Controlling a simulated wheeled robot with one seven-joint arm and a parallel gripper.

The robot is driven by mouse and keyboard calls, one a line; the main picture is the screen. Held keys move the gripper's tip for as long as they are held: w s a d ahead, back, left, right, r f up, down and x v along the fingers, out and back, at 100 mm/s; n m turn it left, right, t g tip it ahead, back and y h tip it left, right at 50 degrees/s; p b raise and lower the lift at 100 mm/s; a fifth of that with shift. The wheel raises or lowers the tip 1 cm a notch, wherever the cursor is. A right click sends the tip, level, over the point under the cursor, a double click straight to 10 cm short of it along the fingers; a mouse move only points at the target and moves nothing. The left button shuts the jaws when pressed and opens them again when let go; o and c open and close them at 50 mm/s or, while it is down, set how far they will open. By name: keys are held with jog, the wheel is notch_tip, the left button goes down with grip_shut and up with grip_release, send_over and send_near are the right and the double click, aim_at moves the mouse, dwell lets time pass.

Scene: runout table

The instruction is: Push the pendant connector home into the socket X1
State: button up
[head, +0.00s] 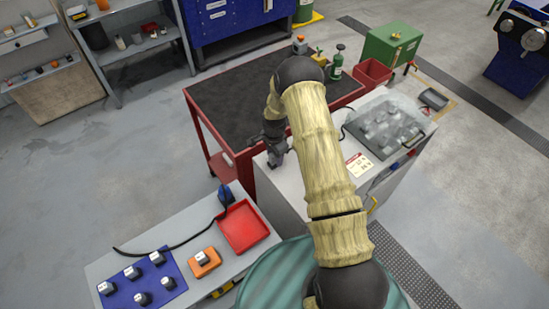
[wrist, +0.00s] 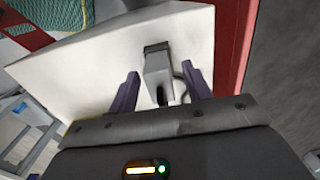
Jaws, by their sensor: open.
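My gripper (head: 277,154) is low over the left end of the light grey cabinet top (head: 279,184) in the head view. In the wrist view my gripper (wrist: 160,70) is open, with one purple finger on each side of a grey block-shaped connector (wrist: 156,70). A gap shows between each finger and the connector. The connector's far end meets a dark grey housing (wrist: 157,47), which looks like the socket. I cannot tell how deep it sits, and no X1 label is readable. In the head view my gripper hides the connector.
A clear-covered box (head: 391,124) and a label card (head: 359,164) are on the cabinet top. A red table with a dark top (head: 235,95) stands behind. A front-left bench holds a red tray (head: 242,228) and a blue mat (head: 128,287) with several small blocks.

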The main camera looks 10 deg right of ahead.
grip_shut()
dwell(0.4)
notch_tip(320, 180, up, 10)
jog(key=b, duration=0.4)
jog(key=shift+d, duration=0.15)
dwell(0.6)
